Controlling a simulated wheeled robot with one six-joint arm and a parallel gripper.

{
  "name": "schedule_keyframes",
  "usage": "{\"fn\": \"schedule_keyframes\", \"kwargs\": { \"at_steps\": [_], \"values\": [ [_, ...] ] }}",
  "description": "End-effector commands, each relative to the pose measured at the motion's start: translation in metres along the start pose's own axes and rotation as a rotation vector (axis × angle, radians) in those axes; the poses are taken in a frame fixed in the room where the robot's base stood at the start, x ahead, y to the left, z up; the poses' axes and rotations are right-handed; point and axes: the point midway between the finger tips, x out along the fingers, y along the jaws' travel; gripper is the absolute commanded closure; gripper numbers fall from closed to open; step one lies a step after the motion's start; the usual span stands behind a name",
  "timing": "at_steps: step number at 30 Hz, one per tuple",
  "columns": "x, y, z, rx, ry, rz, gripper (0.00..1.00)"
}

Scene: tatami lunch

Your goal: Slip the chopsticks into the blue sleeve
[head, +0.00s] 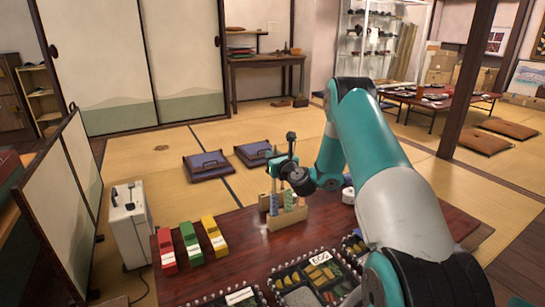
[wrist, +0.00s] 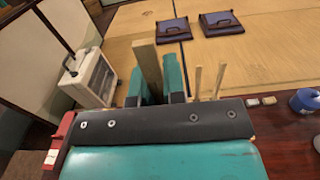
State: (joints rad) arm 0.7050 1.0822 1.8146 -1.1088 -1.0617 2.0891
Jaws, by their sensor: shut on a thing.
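My gripper (wrist: 156,82) has its two teal fingers shut on a pale wooden piece, which looks like the chopsticks (wrist: 149,62), in the wrist view. In the head view my gripper (head: 277,172) is over a light wooden rack (head: 288,222) on the table. A blue patterned sleeve (head: 274,204) stands upright in the rack, with a green patterned one (head: 288,199) beside it. The lower ends of the chopsticks are hidden, and I cannot tell whether they touch a sleeve. Two thin wooden sticks (wrist: 219,80) stand upright right of my fingers.
Red (head: 166,250), green (head: 191,244) and yellow (head: 214,237) boxes lie on the dark table (head: 240,222) at left. Black trays with food (head: 322,272) fill the front. A white round item (head: 348,195) stands right of the rack.

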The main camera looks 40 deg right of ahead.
Motion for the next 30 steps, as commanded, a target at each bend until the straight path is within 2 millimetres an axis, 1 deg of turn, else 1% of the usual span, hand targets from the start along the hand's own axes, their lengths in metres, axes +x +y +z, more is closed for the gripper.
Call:
{"fn": "schedule_keyframes", "kwargs": {
  "at_steps": [3, 19, 30],
  "values": [
    [0.000, 0.000, -0.004, 0.000, 0.000, 0.000, 1.00],
    [0.000, 0.000, -0.006, 0.000, 0.000, 0.000, 1.00],
    [0.000, 0.000, -0.017, 0.001, 0.000, 0.000, 1.00]
  ]
}}
